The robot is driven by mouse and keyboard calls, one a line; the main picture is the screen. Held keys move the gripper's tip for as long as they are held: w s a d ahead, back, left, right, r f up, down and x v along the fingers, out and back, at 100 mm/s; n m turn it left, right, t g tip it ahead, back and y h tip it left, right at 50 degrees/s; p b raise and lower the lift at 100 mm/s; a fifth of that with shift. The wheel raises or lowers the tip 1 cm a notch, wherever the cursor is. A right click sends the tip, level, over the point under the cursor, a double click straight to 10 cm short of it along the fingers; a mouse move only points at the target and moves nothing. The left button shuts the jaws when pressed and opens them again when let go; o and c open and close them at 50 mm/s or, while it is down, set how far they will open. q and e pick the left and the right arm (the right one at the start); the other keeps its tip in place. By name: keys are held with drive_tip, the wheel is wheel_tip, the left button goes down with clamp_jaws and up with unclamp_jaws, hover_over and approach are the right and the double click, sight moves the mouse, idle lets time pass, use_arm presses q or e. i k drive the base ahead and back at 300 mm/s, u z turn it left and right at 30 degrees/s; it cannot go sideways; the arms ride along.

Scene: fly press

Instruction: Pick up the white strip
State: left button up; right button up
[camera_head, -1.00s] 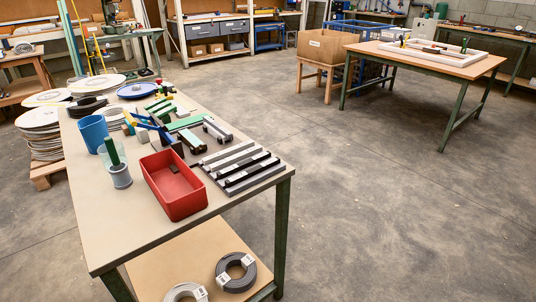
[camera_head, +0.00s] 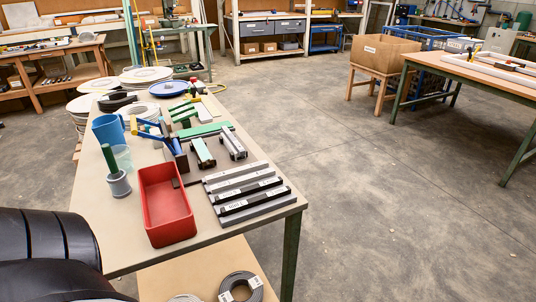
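Several long strips lie side by side at the right front of the near workbench (camera_head: 105,235). Pale grey to white strips (camera_head: 236,172) alternate with black ones (camera_head: 253,205), some with small white labels. At this size I cannot tell for sure which pale one is the white strip. The strips lie flat, just right of a red bin (camera_head: 166,205). Neither of my grippers is in view. A black rounded arm part, mine, fills the lower left corner, left of the bench's front edge.
A blue cup (camera_head: 107,129), a grey pot (camera_head: 118,184) and tools crowd the bench's left and back. Cable coils (camera_head: 240,287) lie on its lower shelf. Another table (camera_head: 480,72) and a cardboard box (camera_head: 385,53) stand at the right. Floor (camera_head: 390,190) between is clear.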

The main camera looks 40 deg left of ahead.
sight(212, 179)
drive_tip(key=i, duration=3.1)
drive_tip(key=u, duration=4.05)
